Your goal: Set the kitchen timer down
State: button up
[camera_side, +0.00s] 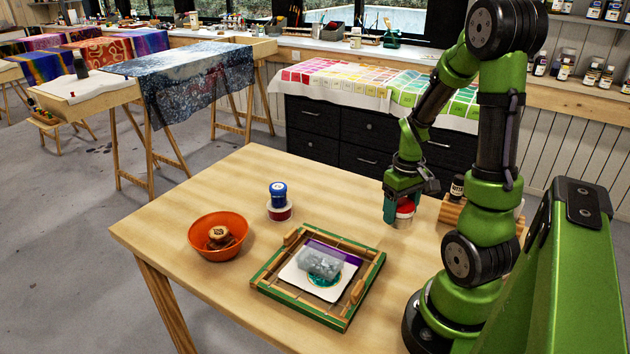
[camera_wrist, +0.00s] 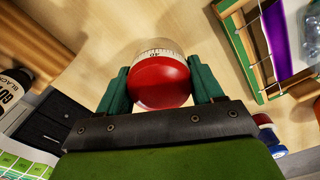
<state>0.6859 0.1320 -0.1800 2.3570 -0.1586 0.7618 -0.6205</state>
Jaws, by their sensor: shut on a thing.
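The kitchen timer (camera_wrist: 160,78) is round, with a red part and a white band of markings. My gripper (camera_wrist: 162,88) is shut on it, one green finger on each side, in the wrist view. In the side view the timer (camera_side: 404,212) shows red and white between the fingers of my gripper (camera_side: 398,208), over the right part of the wooden table (camera_side: 215,190). I cannot tell exactly how high its underside is above the table top.
A wooden frame (camera_side: 262,283) holding a white cloth and a clear bag lies left of the timer. An orange bowl (camera_side: 205,240) and stacked jars (camera_side: 279,200) stand farther left. A wooden rack (camera_side: 452,211) with a black-capped bottle (camera_side: 457,188) is close on the right.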

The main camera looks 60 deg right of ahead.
aim_at(398, 223)
jog(key=shift+f, duration=2.3)
jog(key=shift+f, duration=0.15)
jog(key=o, duration=1.2)
jog(key=shift+c, duration=0.2)
notch_tip(398, 223, up, 12)
jog(key=shift+r, duration=0.1)
jog(key=w+a+r+t, duration=0.1)
jog(key=a+r+t, duration=0.1)
jog(key=a, duration=0.6)
jog(key=w+a+r+n+t+y, duration=0.1)
jog(key=w+a+r+t, duration=0.1)
jog(key=a+r, duration=0.3)
jog(key=w+a+r+t+y, duration=0.1)
jog(key=w+a+r+t, duration=0.1)
jog(key=a, duration=0.9)
notch_tip(398, 223, up, 2)
jog(key=shift+w+a+r+t, duration=0.1)
jog(key=shift+w+a+t, duration=0.1)
jog(key=shift+t, duration=0.4)
